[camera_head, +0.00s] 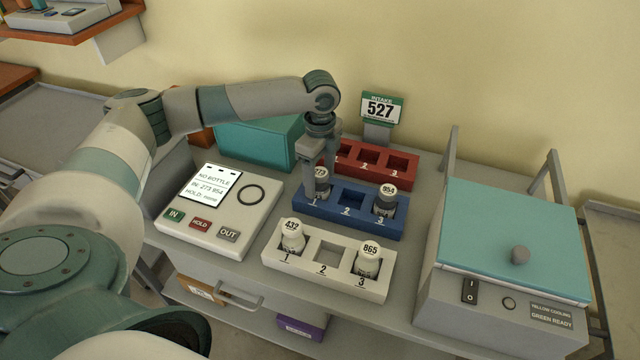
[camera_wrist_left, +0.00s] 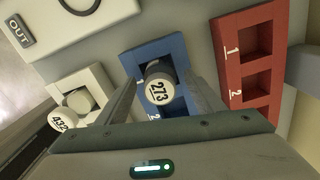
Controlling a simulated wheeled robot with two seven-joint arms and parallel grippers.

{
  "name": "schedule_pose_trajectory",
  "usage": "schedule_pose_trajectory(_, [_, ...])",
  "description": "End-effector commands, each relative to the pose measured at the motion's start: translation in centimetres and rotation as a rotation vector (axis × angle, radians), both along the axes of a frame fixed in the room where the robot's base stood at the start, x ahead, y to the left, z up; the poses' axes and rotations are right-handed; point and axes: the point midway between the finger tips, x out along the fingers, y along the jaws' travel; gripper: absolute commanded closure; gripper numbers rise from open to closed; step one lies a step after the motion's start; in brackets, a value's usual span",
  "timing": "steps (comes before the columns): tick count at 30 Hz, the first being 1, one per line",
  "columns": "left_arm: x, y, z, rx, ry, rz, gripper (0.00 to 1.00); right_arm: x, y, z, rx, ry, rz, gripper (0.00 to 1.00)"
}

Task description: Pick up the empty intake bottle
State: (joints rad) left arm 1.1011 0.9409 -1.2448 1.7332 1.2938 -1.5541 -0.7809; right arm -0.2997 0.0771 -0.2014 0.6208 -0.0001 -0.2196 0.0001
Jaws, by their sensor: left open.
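A small white-capped bottle labelled 273 (camera_wrist_left: 160,88) stands in slot 1 of the blue rack (camera_head: 348,222); in the head view it is partly covered by my gripper (camera_head: 319,180). My left gripper is open and points down, with one finger on each side of this bottle's cap in the left wrist view; I cannot tell whether they touch it. Bottle 954 (camera_head: 385,199) stands in blue slot 3; slot 2 is empty. Bottles 432 (camera_head: 291,236) and 865 (camera_head: 368,259) stand in slots 1 and 3 of the white rack (camera_head: 318,279). My right gripper is not in view.
The red rack (camera_head: 375,161) behind has empty slots in view. A console (camera_head: 220,210) at left reads "NO BOTTLE", "IN: 273 954", "HOLD: none". A teal-lidded machine (camera_head: 515,240) stands at right, a teal box (camera_head: 256,143) behind the console.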

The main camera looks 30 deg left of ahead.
Motion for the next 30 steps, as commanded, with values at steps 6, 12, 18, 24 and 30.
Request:
schedule_pose_trajectory(6, [-0.04, -0.04, -0.78, 0.0, 0.0, -0.002, 0.38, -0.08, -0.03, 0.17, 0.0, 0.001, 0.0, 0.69])
schedule_pose_trajectory(12, [-0.04, -0.04, -0.75, 0.0, 0.0, -0.001, 0.38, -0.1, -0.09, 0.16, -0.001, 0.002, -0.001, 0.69])
schedule_pose_trajectory(18, [-0.04, -0.03, -0.74, 0.0, 0.0, -0.001, 0.45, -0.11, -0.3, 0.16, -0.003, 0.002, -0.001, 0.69])
schedule_pose_trajectory(24, [-0.04, -0.03, -0.73, 0.0, 0.0, -0.001, 0.82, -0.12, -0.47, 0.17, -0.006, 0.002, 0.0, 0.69])
schedule_pose_trajectory(30, [-0.03, -0.02, -0.71, 0.0, 0.0, -0.001, 0.82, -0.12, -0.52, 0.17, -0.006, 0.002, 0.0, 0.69])
